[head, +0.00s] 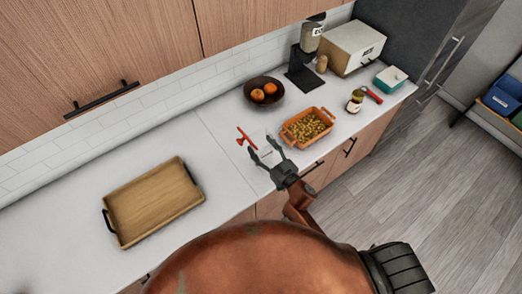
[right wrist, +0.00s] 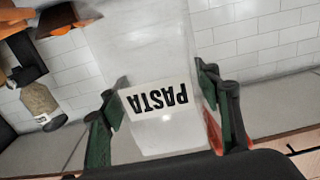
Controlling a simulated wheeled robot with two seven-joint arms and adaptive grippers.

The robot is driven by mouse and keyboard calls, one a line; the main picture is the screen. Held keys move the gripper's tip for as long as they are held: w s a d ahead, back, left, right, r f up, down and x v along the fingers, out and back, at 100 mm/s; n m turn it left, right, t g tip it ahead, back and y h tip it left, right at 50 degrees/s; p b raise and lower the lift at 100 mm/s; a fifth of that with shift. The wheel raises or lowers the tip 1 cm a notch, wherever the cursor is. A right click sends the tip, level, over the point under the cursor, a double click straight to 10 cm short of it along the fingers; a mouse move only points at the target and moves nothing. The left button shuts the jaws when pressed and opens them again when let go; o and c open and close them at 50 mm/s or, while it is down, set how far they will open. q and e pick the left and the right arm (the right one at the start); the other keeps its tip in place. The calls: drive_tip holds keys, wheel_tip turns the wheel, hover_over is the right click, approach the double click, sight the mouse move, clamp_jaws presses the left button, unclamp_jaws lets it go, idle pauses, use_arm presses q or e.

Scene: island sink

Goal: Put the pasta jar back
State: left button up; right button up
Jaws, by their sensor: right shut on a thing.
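The pasta jar (right wrist: 158,60) is clear and looks empty, with a white label reading PASTA, upside down in the right wrist view. My right gripper (right wrist: 160,118) has its green fingers on both sides of the jar and is shut on it. In the head view my right gripper (head: 267,158) is over the counter's front part, left of the orange baking dish. The jar is hardly visible there; a red piece shows just beyond the fingers, and I cannot tell whether it belongs to the jar. My left gripper is not in view.
The orange dish (head: 289,136) holds pasta. Behind are a fruit bowl (head: 279,97), a black stand with a labelled jar (head: 309,38), and a white bread box (head: 347,45). A small jar (head: 354,101) and teal container (head: 391,79) stand right. A wooden tray (head: 153,201) lies left.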

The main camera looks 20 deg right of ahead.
sight(258, 146)
drive_tip(key=shift+w+f, duration=0.4)
drive_tip(key=shift+w, duration=0.1)
drive_tip(key=shift+w+d+f, duration=0.15)
drive_tip(key=shift+w+f, duration=0.2)
drive_tip(key=shift+f, duration=0.1)
drive_tip(key=shift+w+f, duration=0.1)
drive_tip(key=shift+f, duration=1.5)
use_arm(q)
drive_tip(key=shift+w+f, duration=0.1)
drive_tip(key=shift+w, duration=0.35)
use_arm(e)
drive_tip(key=shift+f, duration=0.15)
drive_tip(key=o, duration=1.3)
drive_tip(key=shift+f, duration=0.1)
drive_tip(key=shift+c, duration=0.2)
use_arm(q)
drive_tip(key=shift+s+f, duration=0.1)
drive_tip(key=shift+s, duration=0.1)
use_arm(e)
drive_tip(key=o, duration=0.4)
